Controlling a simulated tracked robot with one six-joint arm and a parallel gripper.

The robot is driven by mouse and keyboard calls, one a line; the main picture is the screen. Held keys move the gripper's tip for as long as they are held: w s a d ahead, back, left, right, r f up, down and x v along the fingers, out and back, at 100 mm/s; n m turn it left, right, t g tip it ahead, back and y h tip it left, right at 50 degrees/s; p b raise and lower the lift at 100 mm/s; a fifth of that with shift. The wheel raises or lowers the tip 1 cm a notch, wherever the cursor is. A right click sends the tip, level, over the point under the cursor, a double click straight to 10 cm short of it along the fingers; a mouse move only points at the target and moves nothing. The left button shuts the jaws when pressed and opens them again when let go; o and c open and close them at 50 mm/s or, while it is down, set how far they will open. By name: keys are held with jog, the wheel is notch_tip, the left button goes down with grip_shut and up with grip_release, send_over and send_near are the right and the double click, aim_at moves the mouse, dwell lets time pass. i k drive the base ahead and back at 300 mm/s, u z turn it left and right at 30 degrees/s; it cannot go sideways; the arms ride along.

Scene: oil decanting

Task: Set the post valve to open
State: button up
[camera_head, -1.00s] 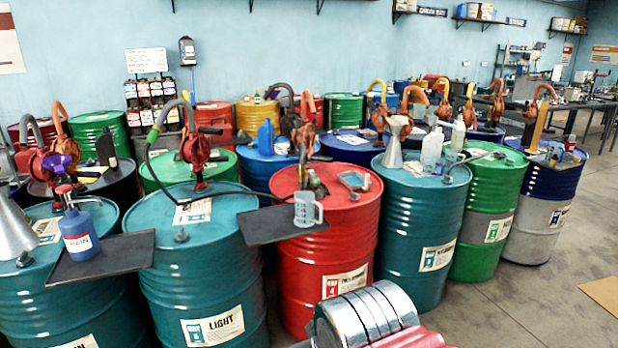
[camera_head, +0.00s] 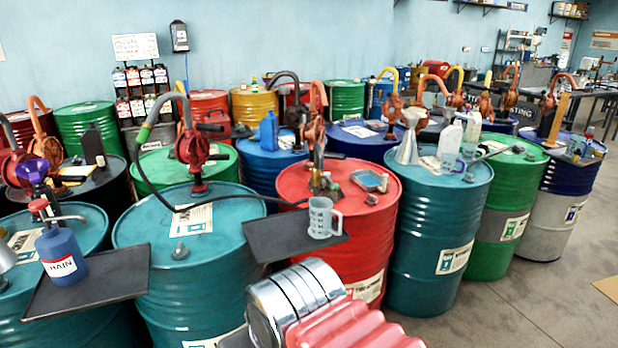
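I cannot make out which thing is the post valve. Small grey fittings sit on the drum lids, including one on the front teal drum (camera_head: 180,250) and one on the red drum (camera_head: 371,198). Red hand pumps stand on several drums; one pump (camera_head: 192,148) with a grey and green hose rises behind the front teal drum's lid. My gripper is not in view. A silver ribbed cylinder and a red ribbed part, seemingly of my own arm, fill the bottom centre.
A black tray (camera_head: 60,292) holds a blue oil jug (camera_head: 61,255). Another black tray (camera_head: 272,246) holds a clear measuring jug (camera_head: 322,217). A teal drum (camera_head: 432,240) with a funnel (camera_head: 408,147) stands right of the red drum.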

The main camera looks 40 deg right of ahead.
aim_at(334, 187)
jog(key=u, duration=0.1)
jog(key=i, duration=0.85)
jog(key=z, duration=0.1)
